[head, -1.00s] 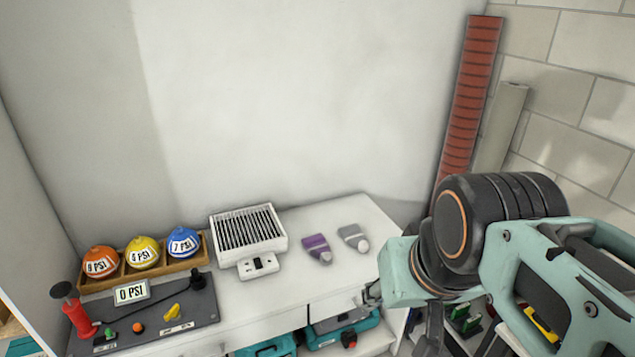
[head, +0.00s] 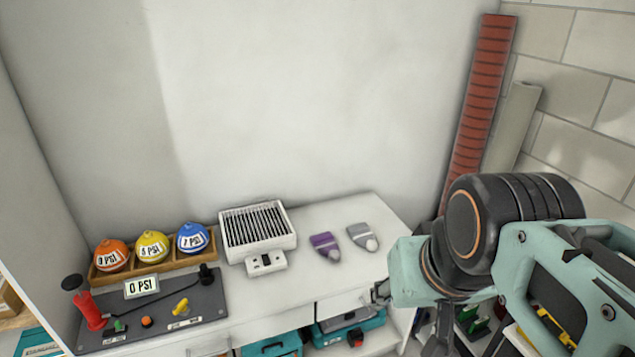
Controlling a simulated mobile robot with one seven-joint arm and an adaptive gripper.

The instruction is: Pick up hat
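No hat that I can make out shows in the head view. My gripper (head: 378,292) shows only in part at the lower right, beside the front right edge of the white counter (head: 345,209). My own arm hides most of it, and its fingers are too small and covered to read. Nothing can be seen held in it.
The counter bears a wooden rack (head: 140,272) of three PSI balls, a grey pump board (head: 200,302), a white grilled device (head: 257,240) and purple (head: 325,246) and grey (head: 362,237) brush-like items. Teal cases (head: 272,345) sit below. A red post (head: 478,110) stands at the right.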

